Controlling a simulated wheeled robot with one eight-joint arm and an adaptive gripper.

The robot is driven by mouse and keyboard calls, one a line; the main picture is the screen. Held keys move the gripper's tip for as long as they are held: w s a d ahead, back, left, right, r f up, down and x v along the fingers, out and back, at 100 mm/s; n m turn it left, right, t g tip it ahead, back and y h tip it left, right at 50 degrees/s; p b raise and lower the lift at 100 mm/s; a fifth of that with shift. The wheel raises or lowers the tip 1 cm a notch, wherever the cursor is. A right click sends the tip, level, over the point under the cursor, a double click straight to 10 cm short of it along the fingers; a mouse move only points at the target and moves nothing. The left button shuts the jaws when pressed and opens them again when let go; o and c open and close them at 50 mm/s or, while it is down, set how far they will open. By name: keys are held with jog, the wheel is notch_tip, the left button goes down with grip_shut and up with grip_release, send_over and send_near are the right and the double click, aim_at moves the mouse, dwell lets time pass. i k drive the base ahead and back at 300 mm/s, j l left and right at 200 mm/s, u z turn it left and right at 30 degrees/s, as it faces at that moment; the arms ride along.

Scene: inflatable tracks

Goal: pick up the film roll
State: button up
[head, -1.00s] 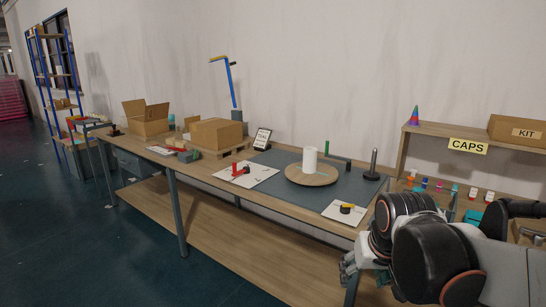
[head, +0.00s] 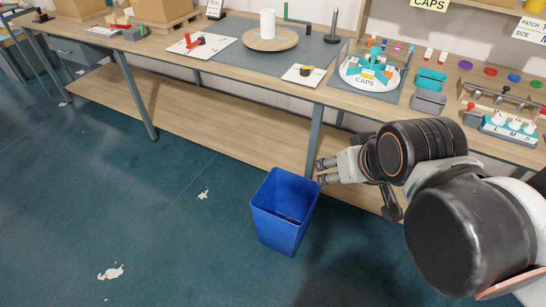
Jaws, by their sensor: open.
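The film roll appears to be the white upright cylinder (head: 267,24) standing on a round wooden disc (head: 288,43) at the back of the workbench. My gripper (head: 321,172) is open and empty. It is low in front of the workbench, just right of the blue bin's top, and well apart from the white roll. Nothing hides the roll.
A blue bin (head: 282,227) stands on the floor beside my gripper. The workbench (head: 170,50) has a lower shelf (head: 205,120). White cards with small tools lie beside the disc, a black post (head: 333,25) stands right of it. Floor at left is mostly clear.

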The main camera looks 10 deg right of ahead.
aim_at(267, 16)
jog(key=k, duration=0.85)
jog(key=i+j+u, duration=0.25)
jog(key=u, duration=0.15)
jog(key=i+j+u, duration=0.15)
jog(key=i+u, duration=0.25)
jog(key=i+j+u, duration=0.1)
jog(key=i+u, duration=0.65)
jog(key=i+z, duration=0.2)
jog(key=i, duration=0.3)
jog(key=i+j+z, duration=0.2)
jog(key=i, duration=0.3)
jog(key=i+z, duration=0.15)
jog(key=z, duration=0.25)
jog(key=i+z, duration=0.15)
jog(key=z, duration=0.25)
jog(key=i+z, duration=0.15)
jog(key=z, duration=0.3)
jog(key=i+z, duration=0.15)
jog(key=z, duration=0.25)
jog(key=i+j+z, duration=0.1)
jog(key=z, duration=0.3)
jog(key=j, duration=0.1)
